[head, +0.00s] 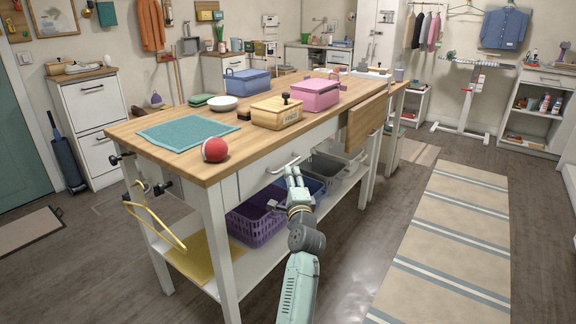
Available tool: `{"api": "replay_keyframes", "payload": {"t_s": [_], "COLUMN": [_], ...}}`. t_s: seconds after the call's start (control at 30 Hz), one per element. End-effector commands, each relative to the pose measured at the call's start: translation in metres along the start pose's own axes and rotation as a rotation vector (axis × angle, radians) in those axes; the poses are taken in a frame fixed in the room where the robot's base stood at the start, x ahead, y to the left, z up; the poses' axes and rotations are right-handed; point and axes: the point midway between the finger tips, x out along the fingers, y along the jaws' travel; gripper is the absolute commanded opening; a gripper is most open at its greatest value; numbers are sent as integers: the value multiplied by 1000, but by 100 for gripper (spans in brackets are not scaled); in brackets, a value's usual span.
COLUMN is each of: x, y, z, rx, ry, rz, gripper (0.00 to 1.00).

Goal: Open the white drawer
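A white drawer front (258,176) with a bar handle (283,164) sits under the wooden top of the island table. It looks shut, flush with the table's side. My gripper (292,169) is at the right part of this handle, with its fingers pointing up and away from me. It overlaps the handle in the picture; I cannot tell whether it touches it. The fingers are too small to tell open from shut. Another white drawer unit (86,109) with dark handles stands at the far left, and its drawers look shut.
The island top (240,155) holds a red ball (215,149), a teal mat (185,131), a wooden box (277,112) and a pink box (315,94). Baskets, including a purple one (257,222), stand on its lower shelf. Floor and a striped rug (450,240) are clear at right.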

Motion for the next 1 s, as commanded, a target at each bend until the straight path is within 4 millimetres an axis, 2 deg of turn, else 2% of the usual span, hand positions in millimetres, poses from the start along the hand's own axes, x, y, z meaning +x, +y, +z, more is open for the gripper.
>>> {"api": "replay_keyframes", "payload": {"t_s": [0.03, 0.2, 0.4, 0.8, 1.0], "x": [12, 43, 64, 70, 70], "y": [-2, -2, -1, 0, 0], "z": [0, 0, 0, 0, 0], "rx": [1, -2, -3, -5, -5], "ry": [0, 0, 0, 0, 0], "rz": [-1, 0, 0, 0, 0], "gripper": [30, 30, 30, 29, 16]}}
